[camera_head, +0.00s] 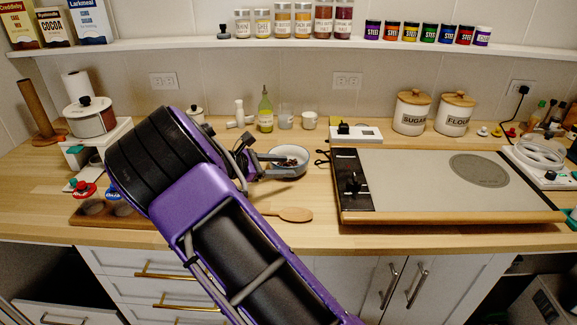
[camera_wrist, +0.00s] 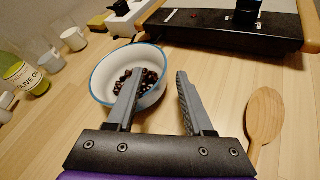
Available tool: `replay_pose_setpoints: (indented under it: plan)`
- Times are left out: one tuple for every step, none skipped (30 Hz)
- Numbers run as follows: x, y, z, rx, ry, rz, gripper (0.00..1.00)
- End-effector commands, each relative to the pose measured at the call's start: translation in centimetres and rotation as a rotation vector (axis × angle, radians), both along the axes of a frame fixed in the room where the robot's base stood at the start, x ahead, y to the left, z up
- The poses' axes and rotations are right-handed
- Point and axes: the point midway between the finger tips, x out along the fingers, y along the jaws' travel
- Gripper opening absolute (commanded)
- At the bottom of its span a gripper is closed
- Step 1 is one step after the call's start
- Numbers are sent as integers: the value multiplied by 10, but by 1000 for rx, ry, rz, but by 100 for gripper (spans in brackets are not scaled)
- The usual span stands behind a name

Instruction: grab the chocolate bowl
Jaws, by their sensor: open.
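The chocolate bowl (camera_wrist: 104,86) is white with a blue rim and holds a small heap of dark brown pieces (camera_wrist: 140,82). In the head view the bowl (camera_head: 291,171) stands on the wooden counter, just right of my gripper (camera_head: 272,165), and its left side is partly hidden. In the wrist view my gripper (camera_wrist: 153,88) is open and its fingers point toward the bowl. The left finger overlaps the bowl's near right part in the picture. The right finger is to the right of the bowl, over bare counter. I cannot tell whether a finger touches the rim.
A wooden spoon (camera_wrist: 264,118) lies right of my gripper. A large flat appliance (camera_head: 430,180) stands right of the bowl. An olive oil bottle (camera_head: 265,112) and small cups (camera_head: 309,120) stand behind it. A wooden board (camera_head: 90,214) lies left. Bare counter surrounds the bowl's front.

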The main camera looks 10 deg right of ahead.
Motion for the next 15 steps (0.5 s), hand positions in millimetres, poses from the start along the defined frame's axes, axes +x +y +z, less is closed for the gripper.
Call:
replay_pose_setpoints:
  plan:
    - [2,-5,-2,-2,0,-2,52]
    - [3,-8,-4,-3,1,-2,52]
    - [5,-13,-6,-3,1,-3,52]
    - [7,-17,-9,-3,1,-3,52]
    - [9,-22,-10,-3,1,-3,52]
    - [11,-27,-12,-3,1,-3,52]
    - [13,-31,-14,-3,1,-3,52]
    - [14,-34,-15,-2,1,-2,52]
    - [16,-37,-16,-3,1,-2,52]
    - [16,-40,-17,-3,1,-2,52]
    - [17,-41,-18,-2,1,-1,52]
    - [18,-43,-18,-2,1,-1,52]
    - [18,-43,-19,-1,0,0,52]
    - [18,-43,-19,-1,0,0,52]
    - [18,-43,-19,-1,0,0,52]
